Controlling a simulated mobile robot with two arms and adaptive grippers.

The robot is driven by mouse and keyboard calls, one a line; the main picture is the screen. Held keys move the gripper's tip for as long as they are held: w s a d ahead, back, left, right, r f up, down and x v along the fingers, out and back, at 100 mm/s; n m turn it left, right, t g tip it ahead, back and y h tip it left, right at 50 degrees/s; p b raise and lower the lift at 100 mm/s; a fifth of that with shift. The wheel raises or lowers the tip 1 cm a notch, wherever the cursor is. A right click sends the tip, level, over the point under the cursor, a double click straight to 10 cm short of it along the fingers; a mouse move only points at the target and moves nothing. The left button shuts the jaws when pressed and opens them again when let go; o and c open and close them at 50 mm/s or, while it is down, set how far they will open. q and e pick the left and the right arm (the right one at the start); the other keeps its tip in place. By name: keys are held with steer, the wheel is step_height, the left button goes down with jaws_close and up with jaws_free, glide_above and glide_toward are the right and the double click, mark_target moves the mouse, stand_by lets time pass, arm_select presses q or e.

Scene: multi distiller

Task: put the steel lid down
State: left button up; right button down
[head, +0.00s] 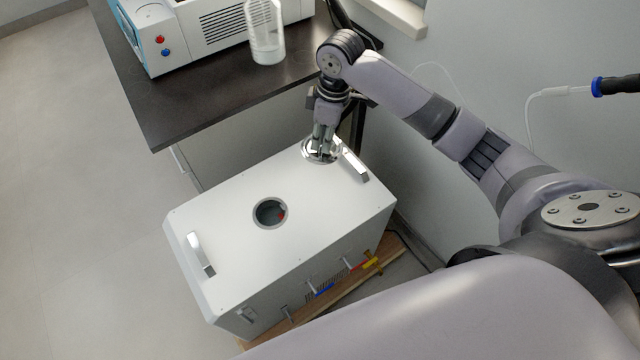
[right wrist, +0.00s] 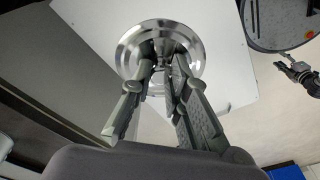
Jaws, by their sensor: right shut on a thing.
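The steel lid (head: 309,154) is a shiny round disc at the far end of the white distiller's top (head: 230,190), near that end's handle. In the right wrist view the lid (right wrist: 133,37) lies against the white top. My right gripper (head: 322,150) points down at the lid's middle and is shut on its knob; the fingers (right wrist: 165,70) hide most of the knob. I cannot tell whether the lid touches the top. The round opening (head: 270,212) in the middle of the top is uncovered.
A dark bench (head: 215,100) behind holds a blue-and-white machine (head: 190,35) and a clear beaker (head: 266,40). Two handles (head: 201,256) stand up from the top's ends. Taps and colored valves (head: 370,263) line the front side. The wall is close on the right.

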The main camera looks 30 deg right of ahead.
steer(key=shift+w+d+r+n, duration=0.15)
steer(key=shift+w+r+n, duration=0.15)
steer(key=shift+w, duration=0.2)
steer(key=shift+w+d+r+n, duration=0.1)
steer(key=shift+w+r+n, duration=0.2)
steer(key=shift+w, duration=0.25)
step_height(320, 180, down, 15)
steer(key=shift+r+b, duration=0.15)
steer(key=shift+b, duration=0.4)
steer(key=shift+f, duration=2.55)
steer(key=shift+b, duration=0.3)
steer(key=c, duration=2)
jaws_free()
steer(key=shift+f, duration=0.1)
steer(key=o, duration=0.5)
steer(key=shift+c, duration=0.2)
